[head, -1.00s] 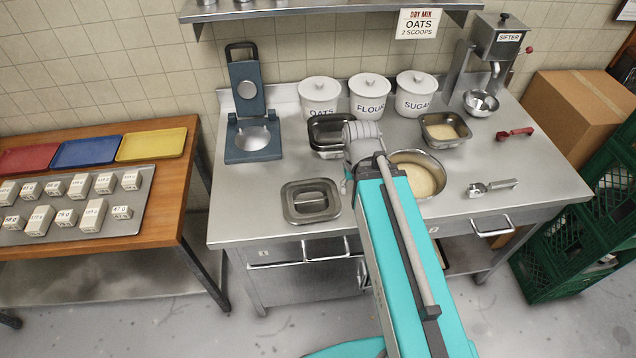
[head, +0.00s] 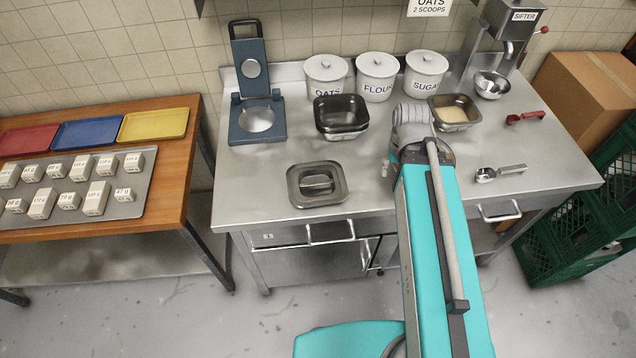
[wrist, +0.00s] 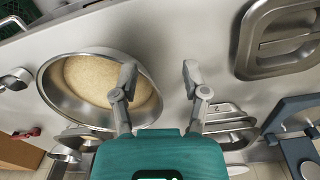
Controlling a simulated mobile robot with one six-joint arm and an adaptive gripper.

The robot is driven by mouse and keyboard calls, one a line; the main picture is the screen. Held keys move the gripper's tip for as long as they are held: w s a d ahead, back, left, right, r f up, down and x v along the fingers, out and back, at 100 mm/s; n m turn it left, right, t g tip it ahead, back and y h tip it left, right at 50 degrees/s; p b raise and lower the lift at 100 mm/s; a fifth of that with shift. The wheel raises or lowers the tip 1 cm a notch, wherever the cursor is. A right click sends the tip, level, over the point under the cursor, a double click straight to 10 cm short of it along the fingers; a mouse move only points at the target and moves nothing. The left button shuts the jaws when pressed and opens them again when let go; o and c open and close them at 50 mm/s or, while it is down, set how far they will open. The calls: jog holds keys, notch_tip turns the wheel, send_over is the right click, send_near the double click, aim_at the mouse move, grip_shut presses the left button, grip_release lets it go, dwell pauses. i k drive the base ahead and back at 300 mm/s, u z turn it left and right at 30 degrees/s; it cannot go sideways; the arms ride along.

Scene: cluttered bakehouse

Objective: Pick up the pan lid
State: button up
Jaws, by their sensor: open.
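The pan lid is a rectangular steel lid (head: 317,184) with a raised bar handle, lying flat near the front of the steel table, left of my arm. In the wrist view the lid (wrist: 268,66) is at the upper right, partly cut off by the frame edge. My gripper (wrist: 159,77) is open and empty, its two fingers apart. It sits between the lid and a steel bowl of grain-coloured contents (wrist: 105,80), touching neither as far as I can tell. In the head view my arm hides the gripper and the bowl.
A filled pan (head: 455,113), a scoop (head: 500,173) and a red-handled tool (head: 526,118) lie to the right. The table around the lid is clear.

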aim_at(311, 184)
jog(key=k, duration=1.8)
jog(key=u, duration=0.4)
jog(key=i, duration=1)
jog(key=z, duration=0.05)
